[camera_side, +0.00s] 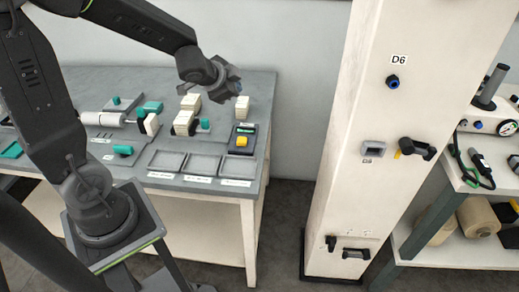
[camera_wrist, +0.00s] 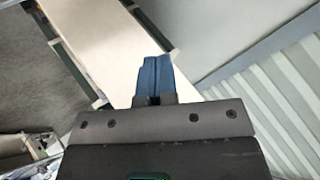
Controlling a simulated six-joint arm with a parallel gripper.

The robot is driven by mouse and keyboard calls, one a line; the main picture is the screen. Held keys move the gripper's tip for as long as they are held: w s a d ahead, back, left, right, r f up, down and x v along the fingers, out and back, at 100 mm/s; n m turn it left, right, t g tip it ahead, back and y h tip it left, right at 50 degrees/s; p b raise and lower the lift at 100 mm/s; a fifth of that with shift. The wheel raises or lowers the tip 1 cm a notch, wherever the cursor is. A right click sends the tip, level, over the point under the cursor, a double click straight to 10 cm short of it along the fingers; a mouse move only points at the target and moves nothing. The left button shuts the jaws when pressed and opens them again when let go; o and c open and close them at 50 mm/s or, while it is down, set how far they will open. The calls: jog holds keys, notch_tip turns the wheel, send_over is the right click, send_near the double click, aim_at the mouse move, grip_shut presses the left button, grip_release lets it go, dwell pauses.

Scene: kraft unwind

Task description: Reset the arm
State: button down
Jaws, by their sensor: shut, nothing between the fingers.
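My arm reaches from its base at the lower left up and over to the right. My gripper (camera_side: 232,88) hangs in the air over the back right part of the grey workbench (camera_side: 257,95) in the side view. In the wrist view my gripper (camera_wrist: 155,72) shows its two blue fingers pressed together with nothing between them. Beyond the fingers, the wrist view shows the tall white column slanting across and a ribbed light surface. The gripper appears apart from everything around it.
The bench holds cream blocks (camera_side: 242,106), teal parts (camera_side: 123,150), a white roller (camera_side: 102,118), a yellow-buttoned box (camera_side: 242,138) and labelled shallow trays (camera_side: 204,163). A white column (camera_side: 345,195) marked D6 stands right of a gap. A shelf (camera_side: 455,252) with rolls stands far right.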

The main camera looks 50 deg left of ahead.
jog(key=s+d+r+n+g+h, duration=0.1)
jog(key=s+d+r+n, duration=0.1)
jog(key=s+d, duration=0.4)
jog(key=s+d+r+n+g+h, duration=0.2)
jog(key=s+d+r, duration=0.3)
jog(key=s, duration=0.8)
jog(key=shift+d+n+g, duration=0.3)
jog(key=shift+d+n, duration=0.5)
jog(key=shift+d, duration=0.25)
